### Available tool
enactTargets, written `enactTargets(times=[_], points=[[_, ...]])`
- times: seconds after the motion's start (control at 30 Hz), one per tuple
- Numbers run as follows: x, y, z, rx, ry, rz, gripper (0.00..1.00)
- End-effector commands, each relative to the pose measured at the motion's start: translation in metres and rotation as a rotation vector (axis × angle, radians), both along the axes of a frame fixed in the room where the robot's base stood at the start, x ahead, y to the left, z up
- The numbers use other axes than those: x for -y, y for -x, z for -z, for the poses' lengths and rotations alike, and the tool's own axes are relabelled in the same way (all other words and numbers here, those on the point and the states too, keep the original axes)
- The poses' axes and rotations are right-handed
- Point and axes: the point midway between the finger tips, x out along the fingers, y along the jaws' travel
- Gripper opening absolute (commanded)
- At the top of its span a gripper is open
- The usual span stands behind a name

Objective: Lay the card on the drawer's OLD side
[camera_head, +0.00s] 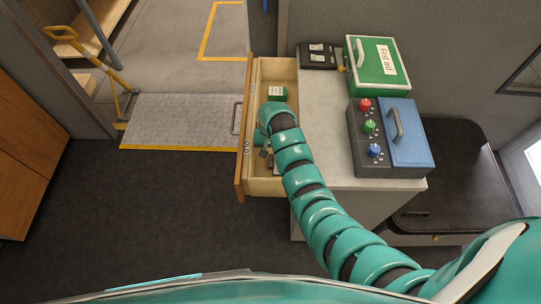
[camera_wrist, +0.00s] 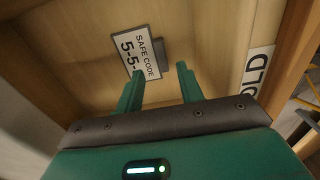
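The drawer (camera_head: 242,140) is pulled open at the left of the cabinet. In the wrist view, the white card (camera_wrist: 136,50), printed "SAFE CODE 5-5-", appears to lie flat on the drawer's wooden floor (camera_wrist: 85,60). A small dark grey piece (camera_wrist: 159,47) is at its right edge. The "OLD" label (camera_wrist: 259,72) is at the right, by the drawer's wall. My gripper (camera_wrist: 160,70) is open; its fingers are apart, and the left fingertip overlaps the card's lower edge in the picture. I cannot tell whether it touches. In the head view my arm hides much of the drawer.
On the cabinet top are a green first aid box (camera_head: 378,68), a control box with coloured knobs (camera_head: 367,135), a blue lid with a handle (camera_head: 408,145) and a black device (camera_head: 318,56). Floor left of the drawer is clear.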

Motion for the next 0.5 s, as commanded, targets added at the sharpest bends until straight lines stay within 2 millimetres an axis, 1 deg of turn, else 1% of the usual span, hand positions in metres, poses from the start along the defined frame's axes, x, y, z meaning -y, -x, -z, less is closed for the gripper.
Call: enactTargets(times=[0.2, 0.3, 0.5], points=[[0.000, -0.001, -0.025, 0.005, -0.002, 0.001, 0.37], [0.000, 0.000, -0.035, 0.002, 0.000, 0.001, 0.37], [0.000, 0.000, -0.044, 0.003, -0.001, 0.001, 0.37]])
